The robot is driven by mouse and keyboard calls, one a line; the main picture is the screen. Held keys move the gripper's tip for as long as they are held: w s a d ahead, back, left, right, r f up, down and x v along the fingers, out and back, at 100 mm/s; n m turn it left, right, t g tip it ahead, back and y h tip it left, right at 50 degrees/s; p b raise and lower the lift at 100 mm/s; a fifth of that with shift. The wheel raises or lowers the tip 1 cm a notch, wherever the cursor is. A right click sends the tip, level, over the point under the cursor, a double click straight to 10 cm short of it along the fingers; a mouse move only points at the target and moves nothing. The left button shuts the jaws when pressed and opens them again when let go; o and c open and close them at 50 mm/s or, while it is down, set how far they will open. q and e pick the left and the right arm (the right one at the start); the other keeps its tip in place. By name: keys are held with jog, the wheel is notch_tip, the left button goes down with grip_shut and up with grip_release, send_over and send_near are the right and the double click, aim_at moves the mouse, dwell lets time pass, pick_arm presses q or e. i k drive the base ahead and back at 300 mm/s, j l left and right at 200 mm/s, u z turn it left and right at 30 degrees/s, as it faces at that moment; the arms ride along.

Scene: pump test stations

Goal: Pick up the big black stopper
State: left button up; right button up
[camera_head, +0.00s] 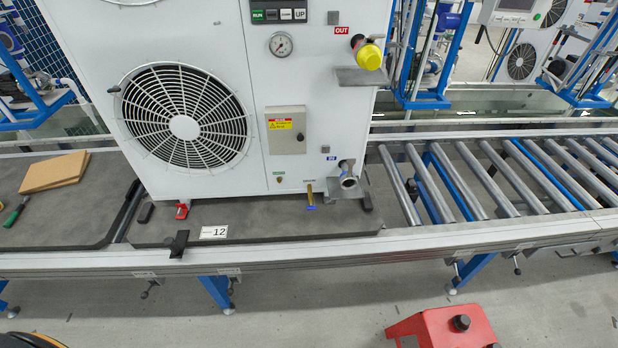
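A red box (440,329) stands at the bottom right, cut off by the lower edge. A round black stopper (461,323) sits upright on its top. Another dark piece shows at the very bottom edge beside it, mostly cut off, so I cannot compare their sizes. A black wedge-like piece (179,243) also lies at the front edge of the pallet. Neither of my grippers is in view.
A white heat pump unit (230,50) stands on a dark pallet (270,232) marked 12. It has a yellow cap (369,56) at OUT and an open lower pipe (348,180). A roller conveyor (480,180) runs right. Grey floor (330,310) lies clear in front.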

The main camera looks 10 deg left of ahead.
aim_at(461, 322)
jog(key=z, duration=1.5)
